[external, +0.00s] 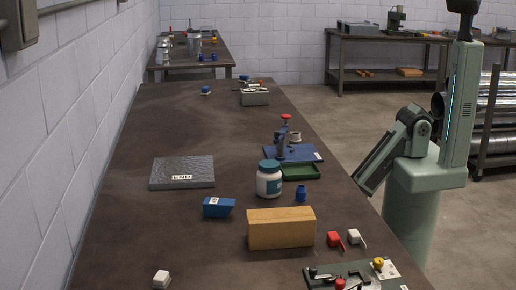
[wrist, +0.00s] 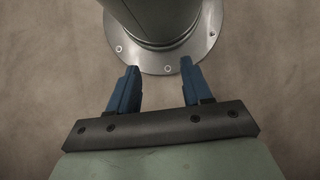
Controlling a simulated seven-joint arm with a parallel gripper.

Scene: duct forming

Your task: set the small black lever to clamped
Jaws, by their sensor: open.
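A dark fixture plate (external: 325,283) lies at the near right end of the long table, cut off by the bottom of the external view. It carries small black lever-like parts (external: 313,272), a red knob (external: 340,284) and a yellow knob (external: 378,263). I cannot tell which black part is the small lever, or its position. My gripper (wrist: 158,67) is open and empty in the wrist view, its blue fingers apart over the floor beside my round base. In the external view my arm hangs folded right of the table, and the gripper is not distinguishable.
A wooden block (external: 281,229), a red piece (external: 334,240) and a white piece (external: 356,238) stand just behind the fixture. Farther back are a white jar (external: 269,181), a green tray (external: 301,171) and a red-topped blue device (external: 283,140).

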